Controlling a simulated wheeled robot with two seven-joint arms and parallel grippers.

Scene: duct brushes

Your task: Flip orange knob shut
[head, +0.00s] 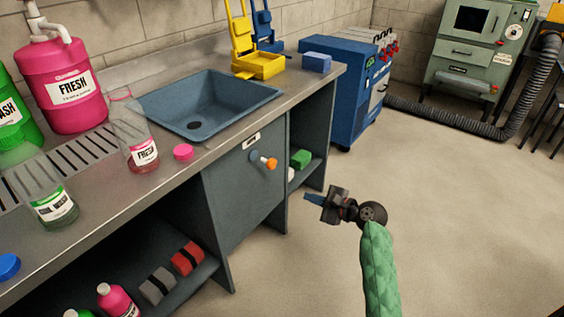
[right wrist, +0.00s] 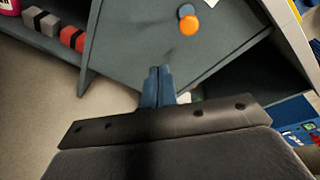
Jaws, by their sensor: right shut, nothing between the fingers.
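The orange knob (head: 271,163) sits on the front of a grey cabinet door (head: 240,190) under the sink, beside a small blue part. It also shows in the right wrist view (right wrist: 189,25), near the top, with a blue piece behind it. The door looks closed in its frame. My right gripper (head: 308,199) is to the right of and lower than the knob, apart from it. Its blue fingers (right wrist: 158,86) are together with nothing between them, pointing toward the door. My left gripper is not in view.
A steel counter (head: 215,160) with a sink (head: 200,105) runs above the door. Open shelves flank it, with grey and red blocks (head: 187,258) at left and a green block (head: 300,158) at right. A blue machine (head: 350,100) stands behind.

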